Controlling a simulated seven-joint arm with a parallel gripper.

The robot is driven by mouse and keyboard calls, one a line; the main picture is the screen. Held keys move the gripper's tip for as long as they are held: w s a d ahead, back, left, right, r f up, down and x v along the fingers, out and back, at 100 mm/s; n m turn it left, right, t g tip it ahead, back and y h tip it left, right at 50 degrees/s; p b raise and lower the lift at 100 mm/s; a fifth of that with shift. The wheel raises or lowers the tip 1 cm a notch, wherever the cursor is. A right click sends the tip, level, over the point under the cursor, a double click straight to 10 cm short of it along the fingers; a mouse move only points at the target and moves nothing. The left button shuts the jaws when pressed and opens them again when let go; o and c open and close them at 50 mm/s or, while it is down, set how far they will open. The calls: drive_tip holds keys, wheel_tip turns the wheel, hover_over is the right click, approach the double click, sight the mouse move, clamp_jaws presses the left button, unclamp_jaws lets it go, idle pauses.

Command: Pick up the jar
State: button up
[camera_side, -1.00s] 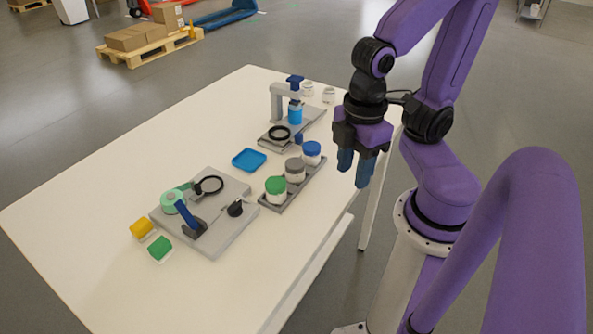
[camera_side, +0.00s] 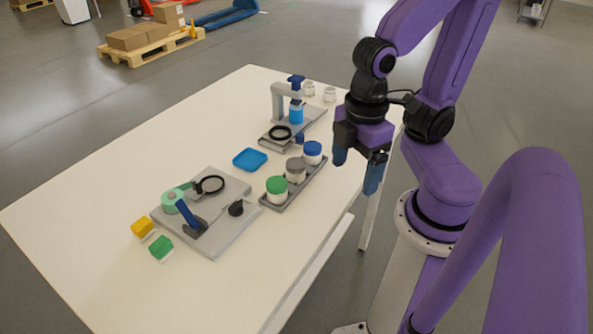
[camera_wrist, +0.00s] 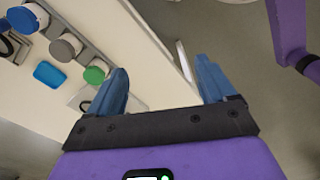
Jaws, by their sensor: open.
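Three lidded jars stand in a row on a grey rack (camera_side: 272,206) at the table's right side: a green-lidded jar (camera_side: 277,190), a grey-lidded jar (camera_side: 295,170) and a blue-lidded jar (camera_side: 313,153). Two clear empty-looking jars (camera_side: 309,88) stand at the table's far corner. My gripper (camera_side: 357,172) hangs right of the rack, beyond the table's edge, open and empty, blue fingers down. In the wrist view its fingers (camera_wrist: 163,85) are wide apart; the green lid (camera_wrist: 95,73), grey lid (camera_wrist: 64,48) and blue lid (camera_wrist: 24,18) show to the left.
A filling stand (camera_side: 284,106) with a blue cup is behind the rack. A grey fixture plate (camera_side: 236,222) with a blue lever is at the front. A blue tray (camera_side: 250,159), a yellow block (camera_side: 142,227) and a green block (camera_side: 160,247) lie on the white table (camera_side: 120,180). Its left part is clear.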

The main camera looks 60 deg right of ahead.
drive_tip(key=w+d+f+m+t, duration=0.1)
drive_tip(key=w+d+t, duration=0.2)
drive_tip(key=w, duration=0.9)
drive_tip(key=w+d+f+t, duration=0.1)
drive_tip(key=w+d+t, duration=0.2)
drive_tip(key=w, duration=0.9)
drive_tip(key=w+d+f+t+y, duration=0.1)
drive_tip(key=w+d+f+y, duration=0.1)
drive_tip(key=w+d, duration=0.35)
drive_tip(key=s+d+f+n+y, duration=0.2)
drive_tip(key=s+d+f+y, duration=0.15)
drive_tip(key=d, duration=0.55)
drive_tip(key=g+y, duration=0.1)
drive_tip(key=y, duration=0.6)
approach(297, 162)
drive_tip(key=w+a, duration=0.1)
drive_tip(key=a, duration=0.1)
drive_tip(key=shift+w+a+f+m+h, duration=0.1)
drive_tip(key=shift+w+a+m+h, duration=0.2)
drive_tip(key=shift+w+a, duration=0.1)
drive_tip(key=shift+g, duration=0.3)
drive_tip(key=shift+x, duration=2.85)
